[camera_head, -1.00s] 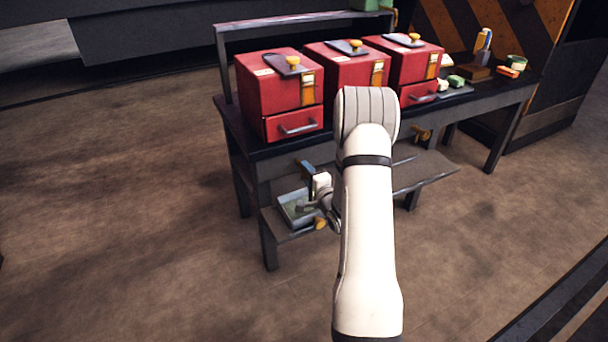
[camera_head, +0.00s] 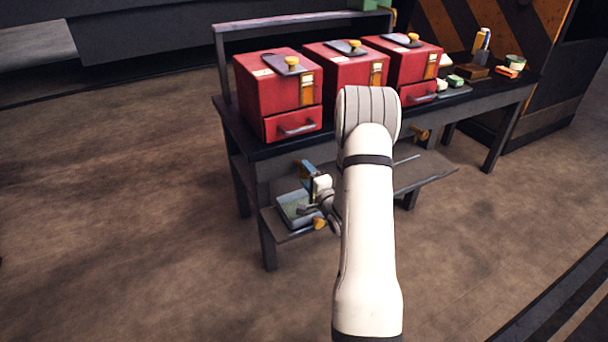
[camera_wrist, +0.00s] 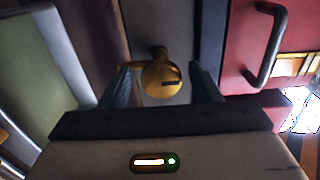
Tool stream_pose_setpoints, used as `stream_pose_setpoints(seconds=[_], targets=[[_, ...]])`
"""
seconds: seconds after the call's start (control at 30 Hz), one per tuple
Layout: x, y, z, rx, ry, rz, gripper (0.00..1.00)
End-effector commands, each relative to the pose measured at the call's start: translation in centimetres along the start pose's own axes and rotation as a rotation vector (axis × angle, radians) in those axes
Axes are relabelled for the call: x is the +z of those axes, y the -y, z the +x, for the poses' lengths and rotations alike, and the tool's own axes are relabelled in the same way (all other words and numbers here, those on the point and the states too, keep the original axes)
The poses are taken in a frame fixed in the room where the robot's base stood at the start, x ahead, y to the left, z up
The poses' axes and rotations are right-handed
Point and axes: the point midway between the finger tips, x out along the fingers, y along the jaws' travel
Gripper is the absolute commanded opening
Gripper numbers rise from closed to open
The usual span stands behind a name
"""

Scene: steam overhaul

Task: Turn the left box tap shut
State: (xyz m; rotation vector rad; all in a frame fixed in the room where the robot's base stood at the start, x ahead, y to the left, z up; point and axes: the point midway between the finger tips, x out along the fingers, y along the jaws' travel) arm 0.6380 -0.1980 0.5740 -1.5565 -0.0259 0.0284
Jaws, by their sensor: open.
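The left box tap is a round brass-yellow knob with a dark slot (camera_wrist: 162,77), seen in the wrist view on a short stem with an arm reaching left. My gripper (camera_wrist: 163,88) is open, with one blue-grey finger on each side of the tap. I cannot tell whether either finger touches it. In the head view my gripper (camera_head: 307,172) is small, at the bench's front edge below the left red box (camera_head: 278,95), and hides most of the tap.
Two more red boxes (camera_head: 345,65) (camera_head: 403,58) stand on the dark bench. A tray (camera_head: 290,212) lies on the lower shelf, close beneath my wrist. Another brass tap (camera_head: 421,135) is farther right under the bench. Small items stand at the bench's right end.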

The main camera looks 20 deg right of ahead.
Motion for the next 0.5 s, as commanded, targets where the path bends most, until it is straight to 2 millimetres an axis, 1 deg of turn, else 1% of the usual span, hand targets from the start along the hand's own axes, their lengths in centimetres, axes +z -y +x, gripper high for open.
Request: stream_pose_setpoints(seconds=[0.2, 0.3, 0.4, 0.5], targets=[[-0.1, 0.2, -3.9, 0.001, -0.003, 0.003, 0.57], [-0.1, 0.1, -5.3, 0.001, -0.002, 0.002, 0.57], [0.0, 0.1, -6.3, 0.000, 0.000, 0.001, 0.57], [0.0, 0.1, -6.8, -0.001, 0.001, 0.001, 0.57]])
